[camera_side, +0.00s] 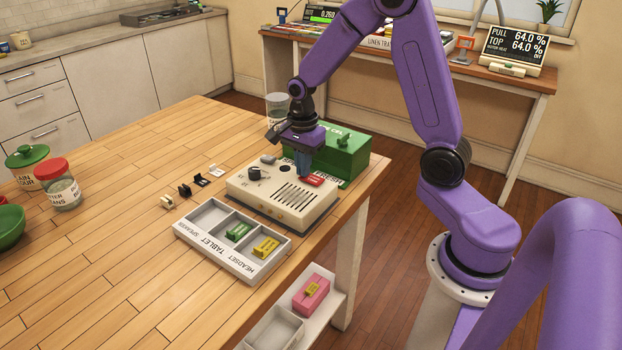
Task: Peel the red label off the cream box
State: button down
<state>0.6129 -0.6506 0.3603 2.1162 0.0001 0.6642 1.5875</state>
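The cream box (247,198) sits on the wooden table, with a speaker grille, a dark knob and small buttons on its top. A red label (315,180) shows at the back right of its top; part of it is hidden by my gripper. My gripper (304,176) points down right at the label's left end. Its fingertips are too small and close together to tell whether they are open or shut, or whether they touch the label.
A green box (346,153) stands close behind the cream box. A grey tray (190,237) marked SPEAKER, TABLET, HEADSET lies in front, holding a green block (239,231) and a yellow block (265,247). Small connectors (185,190) and jars (62,192) are left. A monitor (514,50) reads PULL 64.0 %.

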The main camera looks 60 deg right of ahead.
jog(key=shift+w+r, duration=0.2)
jog(key=shift+r, duration=0.55)
jog(key=shift+w+r, duration=0.2)
jog(key=shift+r, duration=0.55)
dwell(0.4)
dwell(0.4)
jog(key=shift+r, duration=2.55)
